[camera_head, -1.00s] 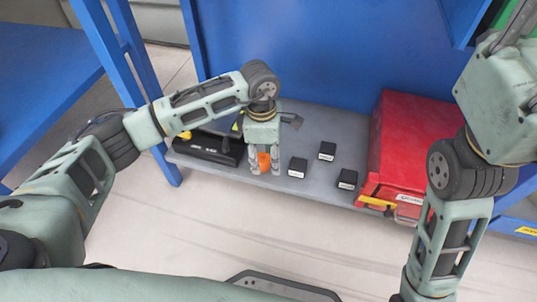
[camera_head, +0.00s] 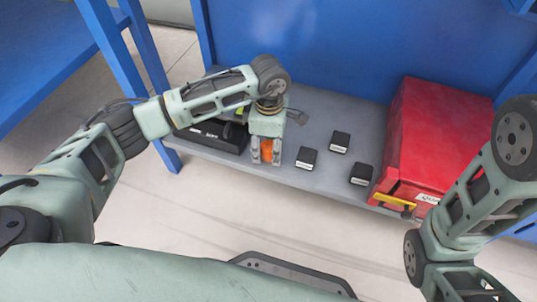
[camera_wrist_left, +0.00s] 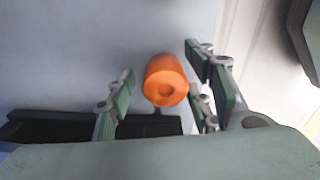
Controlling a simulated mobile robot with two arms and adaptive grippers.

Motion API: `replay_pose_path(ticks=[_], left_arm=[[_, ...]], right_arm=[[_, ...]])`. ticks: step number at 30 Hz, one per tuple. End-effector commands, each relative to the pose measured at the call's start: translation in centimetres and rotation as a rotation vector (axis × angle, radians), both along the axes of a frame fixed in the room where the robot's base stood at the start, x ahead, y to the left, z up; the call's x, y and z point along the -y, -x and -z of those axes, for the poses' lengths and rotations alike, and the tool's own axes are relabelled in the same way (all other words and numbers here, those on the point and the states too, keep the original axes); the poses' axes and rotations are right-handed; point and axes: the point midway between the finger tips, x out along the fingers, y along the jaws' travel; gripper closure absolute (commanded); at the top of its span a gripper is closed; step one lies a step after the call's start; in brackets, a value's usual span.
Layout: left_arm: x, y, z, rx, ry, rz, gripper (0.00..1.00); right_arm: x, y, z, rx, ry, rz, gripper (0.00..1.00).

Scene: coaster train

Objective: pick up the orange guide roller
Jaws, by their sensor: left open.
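The orange guide roller (camera_head: 267,150) is on the grey shelf near its front edge, partly hidden by my left gripper (camera_head: 266,160). The left wrist view shows the orange roller (camera_wrist_left: 166,80) as a short cylinder with a hole in its end. It lies between the spread fingers of my left gripper (camera_wrist_left: 172,98), with a gap on each side. The left gripper is open and points down at the shelf. My right arm shows at the right of the head view, but its gripper is out of view.
Several small black boxes, one of them a black box (camera_head: 307,158), stand right of the gripper. A red case (camera_head: 432,135) stands at the shelf's right. A black tray (camera_head: 215,137) lies to the left. A blue panel (camera_head: 300,45) closes the back.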

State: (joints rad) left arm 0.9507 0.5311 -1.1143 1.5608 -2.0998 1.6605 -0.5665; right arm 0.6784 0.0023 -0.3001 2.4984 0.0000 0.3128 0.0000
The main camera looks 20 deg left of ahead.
Motion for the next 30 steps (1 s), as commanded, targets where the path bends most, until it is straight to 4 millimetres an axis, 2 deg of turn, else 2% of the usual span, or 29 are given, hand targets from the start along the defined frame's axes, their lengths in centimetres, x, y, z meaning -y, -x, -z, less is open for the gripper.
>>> replay_pose_path(ticks=[9, 26, 30], left_arm=[[0.03, -0.02, 0.38, 0.0, 0.001, 0.0, 0.52], [0.03, -0.01, 0.39, 0.0, 0.001, -0.001, 1.0], [0.04, -0.05, 0.35, 0.001, 0.002, -0.001, 1.0]], right_arm=[[-0.03, 0.42, -0.11, 0.011, 0.001, 0.0, 0.7], [-0.04, 0.45, -0.09, 0.011, 0.001, 0.0, 0.7], [-0.04, 0.45, -0.09, 0.012, 0.001, 0.0, 0.7]])
